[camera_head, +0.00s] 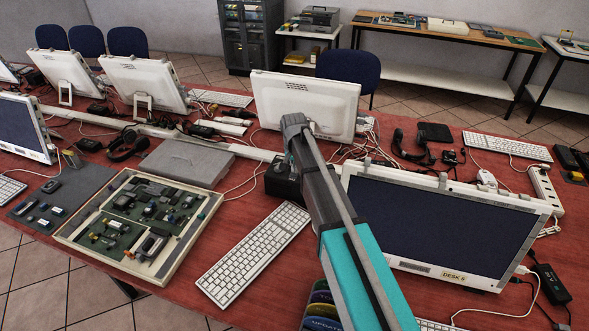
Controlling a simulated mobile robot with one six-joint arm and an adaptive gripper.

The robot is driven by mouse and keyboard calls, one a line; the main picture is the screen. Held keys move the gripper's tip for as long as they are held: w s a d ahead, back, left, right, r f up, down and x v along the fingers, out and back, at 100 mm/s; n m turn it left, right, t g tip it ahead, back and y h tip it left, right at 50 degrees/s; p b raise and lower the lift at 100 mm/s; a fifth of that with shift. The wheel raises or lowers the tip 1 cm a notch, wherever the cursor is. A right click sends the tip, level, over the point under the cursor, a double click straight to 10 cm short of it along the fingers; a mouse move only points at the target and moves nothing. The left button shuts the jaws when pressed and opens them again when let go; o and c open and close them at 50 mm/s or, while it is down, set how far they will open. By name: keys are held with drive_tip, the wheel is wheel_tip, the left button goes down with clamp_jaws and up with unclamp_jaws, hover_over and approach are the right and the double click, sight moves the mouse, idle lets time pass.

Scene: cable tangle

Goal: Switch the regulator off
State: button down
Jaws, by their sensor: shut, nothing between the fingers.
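A small black box (283,187) stands on the red table in the middle of the view, left of my arm. It may be the regulator, but no label or switch can be read on it. My arm reaches in from the bottom right, and its dark end with my gripper (291,156) is above and just behind the box's top. My gripper is shut and holds nothing. The fingertips are small and dark against the box, so I cannot tell whether they touch it. Part of the box is hidden by my arm.
A white keyboard (254,254) and an open tray of circuit boards (75,232) lie in front. Another monitor (304,100) stands behind. Thin cables cross the table around the box.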

sight(294, 175)
drive_tip(key=shift+w+d+r+p, duration=0.1)
drive_tip(key=shift+w+d+p, duration=0.05)
drive_tip(key=shift+w+p, duration=0.25)
drive_tip(key=shift+r+p, duration=0.25)
drive_tip(key=shift+p, duration=0.05)
drive_tip(key=r+p, duration=0.1)
drive_tip(key=r, duration=0.1)
drive_tip(key=s+r+p, duration=0.1)
drive_tip(key=p, duration=0.1)
drive_tip(key=shift+s+a+r, duration=0.15)
drive_tip(key=shift+a+r, duration=0.05)
drive_tip(key=shift+r, duration=0.15)
wheel_tip(294, 175, up, 10)
drive_tip(key=p, duration=1)
drive_tip(key=shift+s+f, duration=0.25)
drive_tip(key=shift+s, duration=0.1)
drive_tip(key=shift+a, duration=0.1)
